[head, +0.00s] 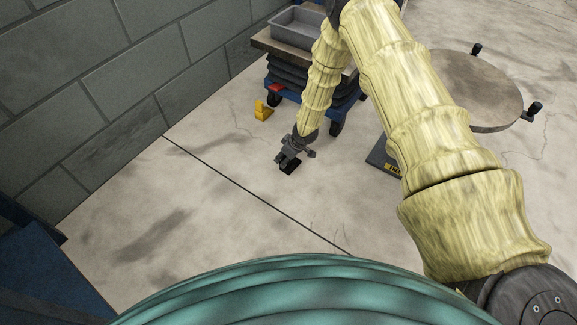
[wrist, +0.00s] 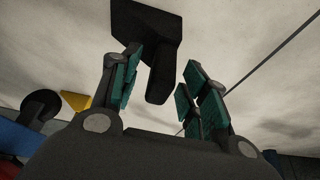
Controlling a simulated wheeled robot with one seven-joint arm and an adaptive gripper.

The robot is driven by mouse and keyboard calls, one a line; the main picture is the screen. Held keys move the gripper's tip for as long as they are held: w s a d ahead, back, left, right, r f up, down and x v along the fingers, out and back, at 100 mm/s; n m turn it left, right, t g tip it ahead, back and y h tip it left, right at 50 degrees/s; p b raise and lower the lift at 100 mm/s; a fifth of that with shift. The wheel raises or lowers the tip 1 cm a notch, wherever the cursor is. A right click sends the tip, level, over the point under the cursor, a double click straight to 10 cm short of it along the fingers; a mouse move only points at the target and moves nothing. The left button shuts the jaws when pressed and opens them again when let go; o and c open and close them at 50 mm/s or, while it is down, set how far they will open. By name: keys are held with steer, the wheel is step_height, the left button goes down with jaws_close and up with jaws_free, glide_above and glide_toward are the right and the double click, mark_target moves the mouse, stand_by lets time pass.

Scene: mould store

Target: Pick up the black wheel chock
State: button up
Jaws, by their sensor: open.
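The black wheel chock (head: 292,168) lies on the concrete floor, partly hidden by my gripper (head: 286,161) in the head view. In the wrist view the chock (wrist: 150,32) is a dark block ahead of the fingers, and a narrow part of it reaches down into the gap between them. My gripper (wrist: 163,72) is open, with green-padded fingers on both sides of that narrow part. The left finger overlaps the chock's edge in the picture; I cannot tell whether it touches.
A yellow chock (head: 263,110) stands by a blue wheeled cart (head: 284,92) carrying a grey tray (head: 297,27). A block wall (head: 130,70) runs along the left. A round-topped stand (head: 470,88) is at right. The floor left of my gripper is clear.

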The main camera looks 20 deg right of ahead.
steer(key=shift+r, duration=0.1)
jaws_close()
stand_by(0.3)
